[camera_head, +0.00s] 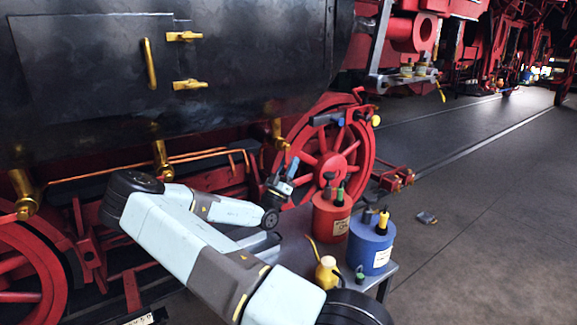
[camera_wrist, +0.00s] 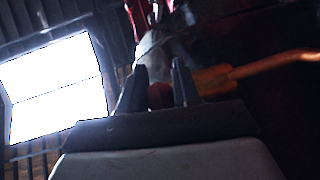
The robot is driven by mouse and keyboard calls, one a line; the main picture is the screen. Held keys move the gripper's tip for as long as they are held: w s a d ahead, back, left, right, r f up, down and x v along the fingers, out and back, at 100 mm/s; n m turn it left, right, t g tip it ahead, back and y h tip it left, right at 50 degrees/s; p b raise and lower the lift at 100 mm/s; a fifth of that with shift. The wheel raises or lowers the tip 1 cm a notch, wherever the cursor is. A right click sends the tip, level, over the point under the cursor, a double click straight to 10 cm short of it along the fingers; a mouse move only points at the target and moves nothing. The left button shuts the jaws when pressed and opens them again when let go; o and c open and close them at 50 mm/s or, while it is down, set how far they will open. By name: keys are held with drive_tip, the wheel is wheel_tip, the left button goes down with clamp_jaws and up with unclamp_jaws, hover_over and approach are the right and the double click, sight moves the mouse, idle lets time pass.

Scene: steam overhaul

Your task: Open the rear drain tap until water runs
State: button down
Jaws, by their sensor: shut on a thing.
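Brass drain taps hang under the black cylinder (camera_head: 235,75): one at the left (camera_head: 25,195), one in the middle (camera_head: 162,160) and one at the right (camera_head: 278,133). My gripper (camera_head: 284,172) is raised just below the right tap, in front of the red wheel. In the wrist view the fingers (camera_wrist: 160,88) stand close on either side of a small dark red piece (camera_wrist: 160,96), which looks like the tap's handle. An orange-brass body with a pipe (camera_wrist: 212,80) runs off to the right of them. The tap's outlet is hidden, and I cannot make out any water.
A bench (camera_head: 290,252) at the front right carries a red can (camera_head: 331,218), a blue can (camera_head: 370,246) and a small yellow container (camera_head: 327,272). A red spoked wheel (camera_head: 335,160) stands behind. The floor (camera_head: 480,220) at the right is mostly clear.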

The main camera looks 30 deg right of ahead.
drive_tip(key=c, duration=0.8)
unclamp_jaws()
drive_tip(key=shift+f, duration=0.1)
drive_tip(key=v, duration=1.3)
drive_tip(key=shift+a+f, duration=0.25)
drive_tip(key=shift+f, duration=0.1)
